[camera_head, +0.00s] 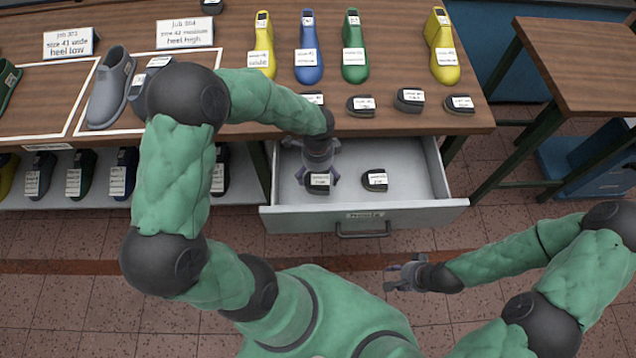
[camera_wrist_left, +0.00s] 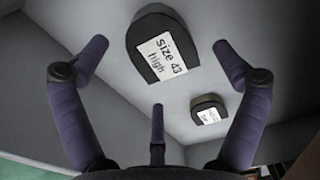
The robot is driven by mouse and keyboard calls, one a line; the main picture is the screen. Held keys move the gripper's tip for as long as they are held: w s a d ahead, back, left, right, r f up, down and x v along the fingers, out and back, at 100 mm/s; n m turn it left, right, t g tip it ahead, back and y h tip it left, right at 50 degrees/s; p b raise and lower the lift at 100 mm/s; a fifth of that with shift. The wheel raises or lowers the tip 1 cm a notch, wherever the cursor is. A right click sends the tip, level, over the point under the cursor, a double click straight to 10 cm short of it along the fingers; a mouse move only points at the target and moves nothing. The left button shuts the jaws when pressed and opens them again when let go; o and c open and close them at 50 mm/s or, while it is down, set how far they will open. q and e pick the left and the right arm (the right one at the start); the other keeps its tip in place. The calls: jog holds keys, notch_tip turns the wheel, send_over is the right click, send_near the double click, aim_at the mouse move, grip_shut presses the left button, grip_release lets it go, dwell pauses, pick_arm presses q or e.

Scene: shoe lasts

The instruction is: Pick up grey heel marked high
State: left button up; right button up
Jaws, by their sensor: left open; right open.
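A dark grey heel (camera_wrist_left: 150,45) with a white label reading "size 43 high" lies in the open drawer. In the head view this heel (camera_head: 318,189) sits at the left side of the drawer, partly under my left gripper. My left gripper (camera_head: 318,172) reaches down into the drawer, its fingers open and spread around the heel in the picture; in the left wrist view my left gripper (camera_wrist_left: 157,70) shows nothing between its fingers in hold. A second dark heel (camera_head: 375,186) with a label lies to the right. My right gripper (camera_head: 392,275) is open and empty, in front of the drawer.
The grey drawer (camera_head: 430,209) is pulled out below the wooden table (camera_head: 230,20). Several labelled heels, such as one heel (camera_head: 409,99), stand along the table edge above it. Yellow, blue and green lasts stand behind them. The drawer's right part is clear.

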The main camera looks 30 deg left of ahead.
aim_at(317, 179)
pick_arm(q)
jog(key=f+b, duration=0.1)
jog(key=f, duration=0.1)
jog(key=f+b, duration=0.1)
jog(key=f, duration=0.1)
jog(key=shift+a+f, duration=0.2)
jog(key=shift+f, duration=0.05)
jog(key=c, duration=1.2)
jog(key=shift+r, duration=0.15)
